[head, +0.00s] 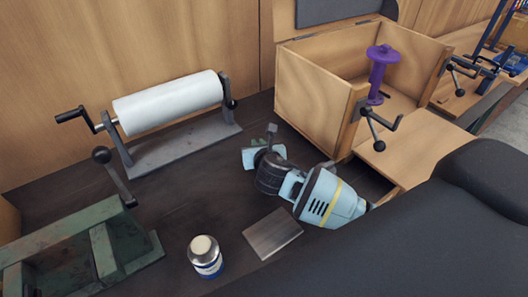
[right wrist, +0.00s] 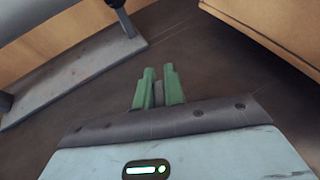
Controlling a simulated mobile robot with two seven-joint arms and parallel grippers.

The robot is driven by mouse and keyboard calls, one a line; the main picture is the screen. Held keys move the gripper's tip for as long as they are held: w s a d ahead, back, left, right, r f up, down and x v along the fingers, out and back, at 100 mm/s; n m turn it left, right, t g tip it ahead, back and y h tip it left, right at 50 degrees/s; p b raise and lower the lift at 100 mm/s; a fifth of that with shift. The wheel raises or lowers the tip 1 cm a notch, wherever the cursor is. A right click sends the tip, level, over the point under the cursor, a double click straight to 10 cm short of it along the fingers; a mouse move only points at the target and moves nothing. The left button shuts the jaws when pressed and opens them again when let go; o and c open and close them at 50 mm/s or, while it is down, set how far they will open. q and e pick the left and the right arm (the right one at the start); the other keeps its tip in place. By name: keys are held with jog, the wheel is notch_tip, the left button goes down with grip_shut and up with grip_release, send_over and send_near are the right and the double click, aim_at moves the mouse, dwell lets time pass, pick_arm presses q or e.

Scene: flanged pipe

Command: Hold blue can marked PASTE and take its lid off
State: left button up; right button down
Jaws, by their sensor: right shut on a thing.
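The can (head: 206,262) stands upright on the dark bench at the front, with a silver body, a blue and white label and a pale round top (head: 202,245). The lettering is too small to read, and I cannot tell whether the pale top is a lid or the can's contents. My right gripper (head: 271,131) is well above and right of the can, apart from it. In the right wrist view its green fingers (right wrist: 159,90) are shut on a small grey thing (right wrist: 158,93), mostly hidden between them; I cannot tell what it is. My left gripper is not in view.
A metal plate (head: 271,232) lies right of the can. A green metal frame (head: 105,252) stands at its left. A white roll on a cranked stand (head: 170,102) is behind. A wooden box (head: 312,98) with a purple spool (head: 377,75) stands at right. Bare bench lies between.

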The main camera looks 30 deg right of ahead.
jog(key=shift+f, duration=2.1)
jog(key=shift+f, duration=0.1)
jog(key=c, duration=1.5)
grip_release()
jog(key=shift+s+a+r, duration=0.15)
jog(key=shift+s+r, duration=0.15)
jog(key=shift+s, duration=0.3)
jog(key=v, duration=1)
jog(key=shift+s+a+r, duration=0.15)
jog(key=shift+s+r, duration=0.05)
jog(key=shift+s, duration=0.1)
